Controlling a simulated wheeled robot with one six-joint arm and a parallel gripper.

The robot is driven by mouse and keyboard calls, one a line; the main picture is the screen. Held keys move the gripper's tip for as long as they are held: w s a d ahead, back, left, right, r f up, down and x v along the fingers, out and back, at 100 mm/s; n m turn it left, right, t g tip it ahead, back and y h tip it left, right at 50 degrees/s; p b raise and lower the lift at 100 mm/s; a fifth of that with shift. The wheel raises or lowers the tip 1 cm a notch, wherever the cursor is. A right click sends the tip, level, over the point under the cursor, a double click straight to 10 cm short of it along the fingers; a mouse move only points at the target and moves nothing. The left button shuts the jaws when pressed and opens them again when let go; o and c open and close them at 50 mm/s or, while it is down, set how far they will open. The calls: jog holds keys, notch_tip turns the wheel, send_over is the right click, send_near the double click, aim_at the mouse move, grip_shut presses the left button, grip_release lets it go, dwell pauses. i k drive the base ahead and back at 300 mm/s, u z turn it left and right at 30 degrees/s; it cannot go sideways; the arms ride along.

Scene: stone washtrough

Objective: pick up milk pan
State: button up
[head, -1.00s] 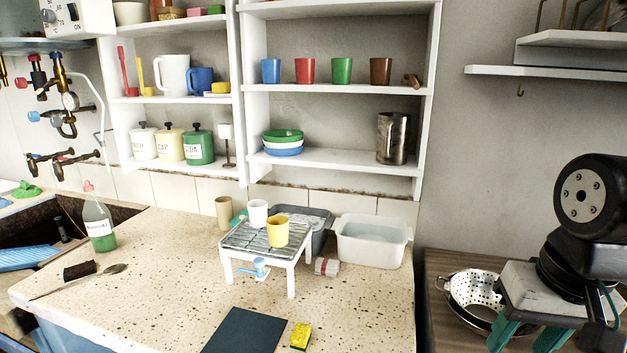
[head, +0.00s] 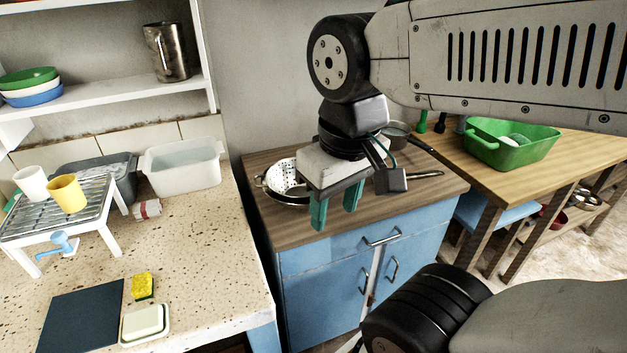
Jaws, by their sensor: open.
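A small grey pan (head: 397,130), which looks like the milk pan, stands at the back right of the wood-topped blue cabinet. It is partly hidden behind my arm, and a dark handle runs from it to the right. My gripper (head: 336,205) is open, with its teal fingers pointing down over the front of the cabinet top. It is nearer the camera than the pan, to the left of it and apart from it. Nothing shows between the fingers.
A perforated colander (head: 284,178) sits in a metal pan or bowl left of my gripper. A metal handle (head: 425,174) lies to the right, its other end hidden. A green basin (head: 513,150) stands on the right table. A white tub (head: 183,168) stands on the stone counter.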

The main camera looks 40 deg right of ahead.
aim_at(398, 132)
jog(key=z, duration=2.15)
jog(key=i, duration=0.8)
jog(key=u, duration=1.55)
